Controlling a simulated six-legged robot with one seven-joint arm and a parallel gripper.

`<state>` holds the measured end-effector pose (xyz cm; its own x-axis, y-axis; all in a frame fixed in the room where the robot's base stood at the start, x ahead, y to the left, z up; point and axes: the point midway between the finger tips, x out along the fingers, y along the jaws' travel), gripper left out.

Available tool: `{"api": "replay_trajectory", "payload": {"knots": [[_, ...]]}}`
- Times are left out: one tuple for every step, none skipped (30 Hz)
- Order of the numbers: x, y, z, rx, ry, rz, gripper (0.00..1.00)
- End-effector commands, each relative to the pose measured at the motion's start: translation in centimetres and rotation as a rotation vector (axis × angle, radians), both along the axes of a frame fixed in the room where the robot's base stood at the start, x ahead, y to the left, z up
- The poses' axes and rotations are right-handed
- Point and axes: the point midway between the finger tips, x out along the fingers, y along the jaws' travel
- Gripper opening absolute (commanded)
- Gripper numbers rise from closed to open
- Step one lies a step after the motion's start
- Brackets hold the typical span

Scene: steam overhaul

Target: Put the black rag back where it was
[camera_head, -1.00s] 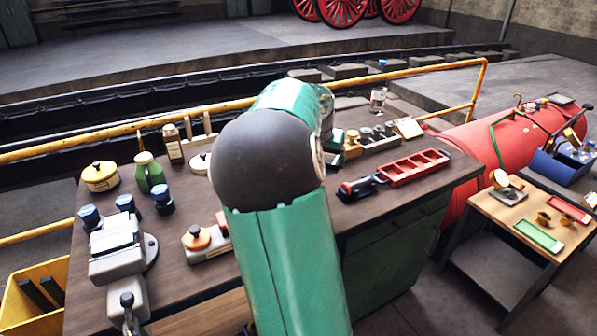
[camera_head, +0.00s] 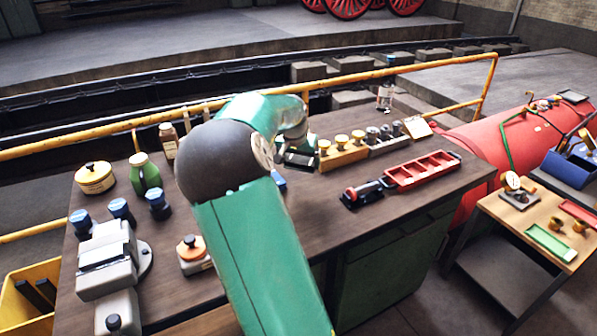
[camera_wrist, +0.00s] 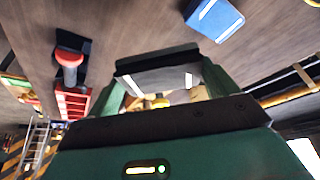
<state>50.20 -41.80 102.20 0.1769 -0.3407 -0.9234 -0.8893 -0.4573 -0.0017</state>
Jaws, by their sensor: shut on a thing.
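My gripper (camera_wrist: 160,85) shows in the wrist view with its two green fingers apart and a dark band across their tips. I take this band to be the black rag (camera_wrist: 157,58), held between the fingers; its folds and full shape do not show. In the head view my gripper (camera_head: 300,155) is above the far middle of the brown workbench (camera_head: 310,210), partly behind my arm. The rag cannot be made out there. No clear mark of its earlier resting place shows.
A blue block (camera_wrist: 213,18) lies near my gripper. A wooden rack with brass knobs (camera_head: 342,152), a red tray (camera_head: 422,170) and a red-handled tool (camera_head: 362,195) stand to the right. A yellow rail (camera_head: 400,72) runs behind. Bare bench lies in front.

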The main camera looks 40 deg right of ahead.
Motion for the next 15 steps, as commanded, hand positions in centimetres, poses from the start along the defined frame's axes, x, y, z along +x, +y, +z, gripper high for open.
{"api": "replay_trajectory", "payload": {"knots": [[0.8, -0.8, -0.6, -0.002, 0.003, 0.001, 0.68], [1.3, -1.2, -0.9, -0.003, 0.004, 0.001, 0.68], [1.9, -1.8, -1.2, -0.002, 0.003, 0.001, 0.68], [2.2, -2.1, -1.7, 0.0, 0.005, 0.0, 0.68], [2.6, -2.4, -2.4, 0.0, 0.005, 0.0, 0.68], [3.0, -2.8, -3.2, 0.0, 0.006, 0.001, 0.68], [3.4, -3.2, -3.7, 0.0, 0.004, 0.002, 0.68], [3.7, -3.5, -4.2, 0.0, 0.005, 0.001, 0.68], [4.2, -3.9, -4.8, 0.0, 0.003, 0.002, 0.68], [4.4, -4.1, -5.3, 0.001, 0.003, 0.001, 0.68], [4.6, -4.4, -5.6, 0.0, 0.003, 0.001, 0.68], [4.9, -4.6, -6.0, 0.0, 0.002, 0.001, 0.68], [5.1, -4.7, -6.1, 0.001, 0.001, 0.002, 0.68], [5.3, -4.8, -6.3, 0.0, 0.001, 0.002, 0.68], [5.4, -4.9, -6.5, -0.001, 0.001, 0.003, 0.68]]}}
